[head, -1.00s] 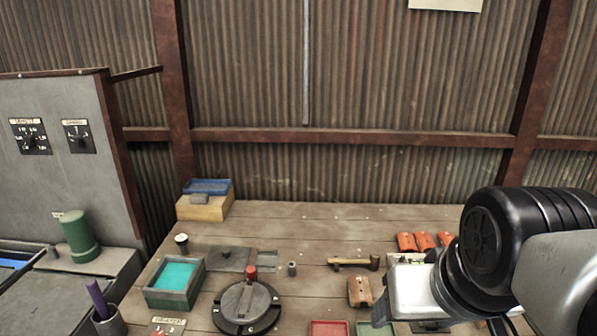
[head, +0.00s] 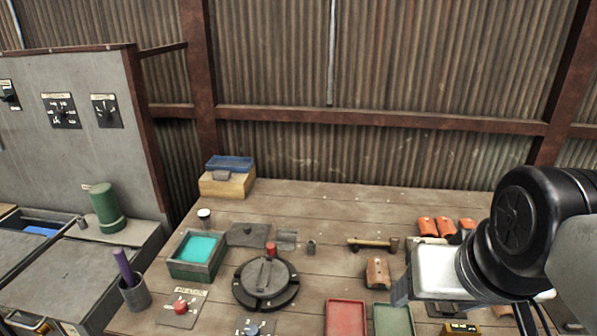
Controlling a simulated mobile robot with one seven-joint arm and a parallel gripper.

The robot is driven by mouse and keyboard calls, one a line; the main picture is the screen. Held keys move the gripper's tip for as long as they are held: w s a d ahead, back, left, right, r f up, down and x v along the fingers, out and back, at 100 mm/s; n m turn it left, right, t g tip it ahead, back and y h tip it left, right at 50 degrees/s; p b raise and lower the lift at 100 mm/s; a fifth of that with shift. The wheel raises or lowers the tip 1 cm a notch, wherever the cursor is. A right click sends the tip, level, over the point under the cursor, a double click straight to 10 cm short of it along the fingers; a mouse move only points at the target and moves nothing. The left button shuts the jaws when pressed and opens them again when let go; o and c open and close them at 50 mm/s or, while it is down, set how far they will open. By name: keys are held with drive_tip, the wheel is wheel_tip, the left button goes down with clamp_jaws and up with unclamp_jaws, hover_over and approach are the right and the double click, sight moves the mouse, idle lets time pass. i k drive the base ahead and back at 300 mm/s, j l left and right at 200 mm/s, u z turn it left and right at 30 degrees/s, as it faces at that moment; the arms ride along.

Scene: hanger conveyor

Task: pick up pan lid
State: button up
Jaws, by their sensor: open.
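A flat dark grey square plate with a small knob (head: 247,234) lies on the wooden bench, just right of a grey box with teal contents (head: 194,256). It looks like the pan lid, the teal box being the pan. My gripper (head: 402,291) is at the right of the head view, above the bench's right part and well to the right of the lid. Its pale hand shows, but the fingers are only partly visible. Nothing shows held in it.
A round dark dial fixture (head: 265,283) with a red knob stands in front of the lid. A hammer (head: 372,243), orange blocks (head: 446,227), a red tray (head: 346,318) and a green tray (head: 393,320) lie to the right.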

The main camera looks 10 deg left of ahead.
sight(252, 234)
drive_tip(key=j, duration=2.15)
